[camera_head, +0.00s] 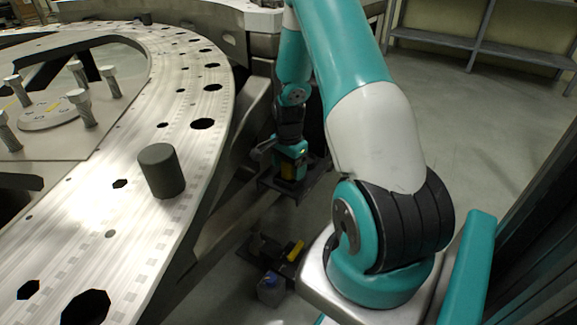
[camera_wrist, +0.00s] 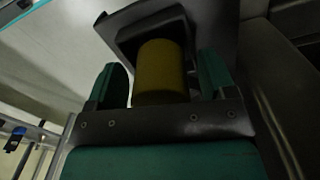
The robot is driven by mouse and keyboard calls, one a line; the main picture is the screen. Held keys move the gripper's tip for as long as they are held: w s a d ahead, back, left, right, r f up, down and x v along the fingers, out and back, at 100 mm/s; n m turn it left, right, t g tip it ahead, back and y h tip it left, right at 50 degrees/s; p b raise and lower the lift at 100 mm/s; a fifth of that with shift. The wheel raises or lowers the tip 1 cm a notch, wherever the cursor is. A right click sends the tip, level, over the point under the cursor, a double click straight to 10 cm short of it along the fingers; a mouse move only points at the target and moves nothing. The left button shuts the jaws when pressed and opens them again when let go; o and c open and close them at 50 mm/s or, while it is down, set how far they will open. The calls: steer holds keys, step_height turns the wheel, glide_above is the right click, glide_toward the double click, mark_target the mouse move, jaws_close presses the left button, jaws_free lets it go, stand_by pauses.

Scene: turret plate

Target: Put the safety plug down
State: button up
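A yellow cylinder (camera_wrist: 160,72), which I take to be the safety plug, stands out between the two teal fingers of my gripper (camera_wrist: 163,78) in the wrist view. Its near end is hidden behind the dark finger mount. Narrow dark strips show beside it, so I cannot tell whether the fingers press on it. In the head view my gripper (camera_head: 289,172) points down beside the turret plate (camera_head: 150,232), with a bit of yellow (camera_head: 289,168) at its end. A dark tray-like holder (camera_head: 296,190) lies just below; it also shows behind the cylinder in the wrist view (camera_wrist: 205,28).
A dark grey cylinder (camera_head: 161,171) stands on the plate, and several metal posts (camera_head: 80,106) stand farther left. The plate's edge is close to my gripper on the left. Open floor (camera_head: 455,110) and a grey shelf (camera_head: 440,37) are at the right.

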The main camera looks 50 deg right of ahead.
step_height(320, 180, up, 12)
steer(key=p, duration=0.3)
steer(key=shift+r, duration=0.15)
